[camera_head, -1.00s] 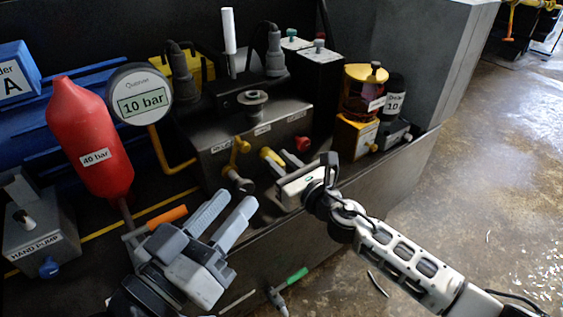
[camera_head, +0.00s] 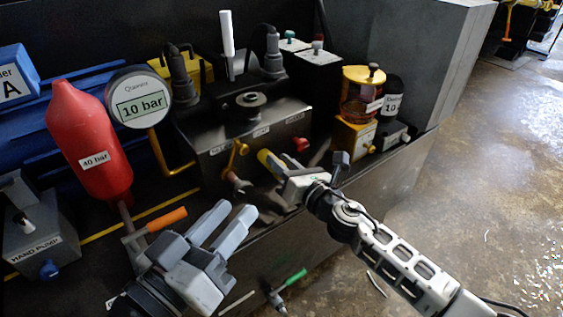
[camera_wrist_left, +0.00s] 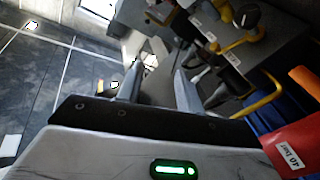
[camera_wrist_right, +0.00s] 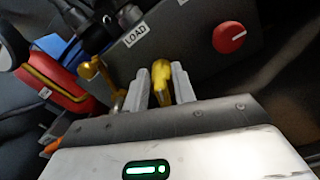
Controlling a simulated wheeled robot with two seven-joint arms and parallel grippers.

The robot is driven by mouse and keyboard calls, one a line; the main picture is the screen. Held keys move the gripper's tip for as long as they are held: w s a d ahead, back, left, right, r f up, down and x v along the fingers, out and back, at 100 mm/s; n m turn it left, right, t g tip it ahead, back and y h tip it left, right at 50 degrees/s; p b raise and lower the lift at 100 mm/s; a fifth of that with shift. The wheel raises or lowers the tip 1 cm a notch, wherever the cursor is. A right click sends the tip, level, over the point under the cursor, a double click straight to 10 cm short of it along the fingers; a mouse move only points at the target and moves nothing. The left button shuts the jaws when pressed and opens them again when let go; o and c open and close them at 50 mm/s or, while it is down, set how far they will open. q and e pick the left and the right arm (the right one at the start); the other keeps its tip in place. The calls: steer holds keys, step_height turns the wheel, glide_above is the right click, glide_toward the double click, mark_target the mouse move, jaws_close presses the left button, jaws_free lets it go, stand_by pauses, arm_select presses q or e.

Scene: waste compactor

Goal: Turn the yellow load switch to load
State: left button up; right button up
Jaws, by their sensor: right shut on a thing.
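The yellow load switch (camera_head: 265,158) is on the front of the dark valve block (camera_head: 215,160). In the right wrist view the yellow switch (camera_wrist_right: 161,72) stands below the LOAD label (camera_wrist_right: 136,35), between my right fingers. My right gripper (camera_head: 277,172) is shut on it; its fingertips (camera_wrist_right: 163,88) lie on either side of the handle. The switch's base is partly hidden by the fingers. My left gripper (camera_head: 236,214) is open and empty, in front of the block and lower left of the switch; its two fingers (camera_wrist_left: 158,75) are apart.
A second yellow lever (camera_head: 238,153) is close left of the switch, and a red knob (camera_head: 301,144) is to its right. A red 40 bar cylinder (camera_head: 90,135) and a 10 bar gauge (camera_head: 139,98) stand at left. Open floor (camera_head: 480,200) lies at right.

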steer(key=shift+d+f+m, duration=0.1)
steer(key=shift+f+m, duration=0.1)
steer(key=shift+m, duration=0.8)
arm_select(q)
steer(key=shift+s+f, duration=0.15)
steer(key=shift+f, duration=0.2)
steer(key=shift+s+f+g, duration=0.1)
steer(key=shift+f+g, duration=0.05)
steer(key=shift+g, duration=0.15)
arm_select(e)
steer(key=shift+f+m, duration=0.1)
steer(key=shift+m, duration=0.2)
steer(key=o, duration=0.7)
arm_select(q)
steer(key=shift+d, duration=0.1)
